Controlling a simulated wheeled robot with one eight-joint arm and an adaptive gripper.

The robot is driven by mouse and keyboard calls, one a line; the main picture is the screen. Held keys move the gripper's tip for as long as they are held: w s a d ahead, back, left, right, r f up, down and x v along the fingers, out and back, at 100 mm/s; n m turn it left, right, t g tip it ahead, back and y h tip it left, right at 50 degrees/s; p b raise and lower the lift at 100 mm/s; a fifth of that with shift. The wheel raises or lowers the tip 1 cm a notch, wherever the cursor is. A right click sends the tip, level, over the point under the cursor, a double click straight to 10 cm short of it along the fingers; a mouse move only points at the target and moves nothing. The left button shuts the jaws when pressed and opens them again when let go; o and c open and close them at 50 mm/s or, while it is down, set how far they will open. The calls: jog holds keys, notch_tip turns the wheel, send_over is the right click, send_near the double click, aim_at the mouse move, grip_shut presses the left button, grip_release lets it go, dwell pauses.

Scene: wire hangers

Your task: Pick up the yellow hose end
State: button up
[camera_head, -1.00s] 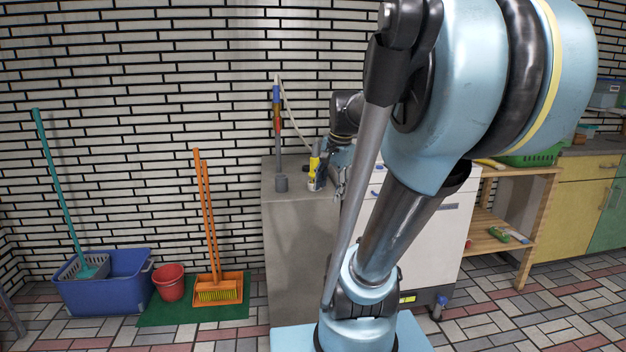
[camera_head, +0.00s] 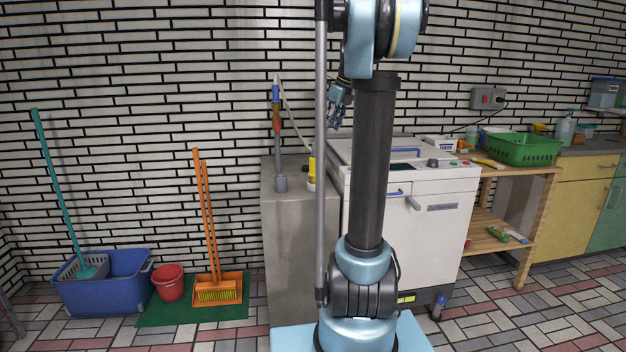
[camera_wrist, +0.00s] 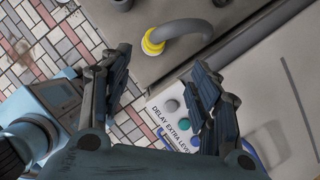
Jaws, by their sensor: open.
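The yellow hose end (camera_head: 312,170) stands upright on the grey counter block, near its right edge by the white machine. In the wrist view its yellow ring (camera_wrist: 152,42) shows around a grey curved hose, beyond and between my fingers. My gripper (camera_head: 335,118) is open and empty, raised above the counter and slightly right of the hose end. In the wrist view the two fingers of my gripper (camera_wrist: 162,62) are spread wide, with nothing between them. The hose end is apart from both fingers.
The grey counter block (camera_head: 300,215) has a grey upright pipe with blue and red parts (camera_head: 277,125) on its left. The white machine (camera_head: 425,215) stands right of it; its button panel (camera_wrist: 178,118) lies under my right finger.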

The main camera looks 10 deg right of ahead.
aim_at(316, 157)
jog(key=x, duration=1.1)
jog(key=shift+r, duration=0.1)
jog(key=shift+s+a+x, duration=0.15)
jog(key=shift+x, duration=1.4)
jog(key=shift+s+a+x, duration=0.1)
jog(key=shift+s+x, duration=0.05)
jog(key=shift+x, duration=1.35)
grip_shut()
